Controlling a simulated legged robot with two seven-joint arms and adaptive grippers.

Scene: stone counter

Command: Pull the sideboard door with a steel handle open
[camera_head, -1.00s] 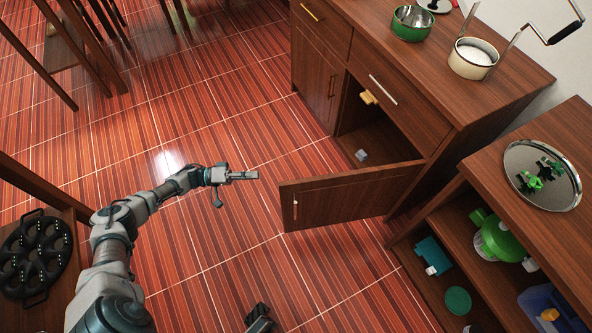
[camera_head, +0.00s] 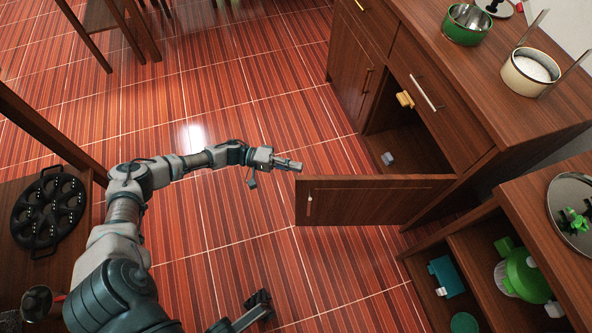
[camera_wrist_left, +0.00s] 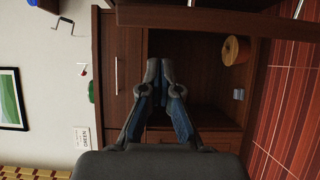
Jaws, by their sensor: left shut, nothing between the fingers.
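The sideboard door (camera_head: 375,205) is brown wood and stands swung out from the cabinet, leaving the compartment behind it exposed. Its steel handle (camera_head: 309,203) is near the free edge, on the face toward me. My left gripper (camera_head: 300,166) is shut and empty, right by the top corner of the door's free edge; I cannot tell if it touches. In the left wrist view the shut fingers (camera_wrist_left: 160,70) point at the open compartment (camera_wrist_left: 205,65). My right gripper (camera_head: 264,304) is low in the head view, away from the door; its jaws are unclear.
Inside the compartment are a yellow item (camera_head: 404,99) and a small grey item (camera_head: 388,158). A green bowl (camera_head: 467,25) and a cream pot (camera_head: 530,72) stand on top. A shelf with green items (camera_head: 522,272) is at lower right. The floor left of the door is clear.

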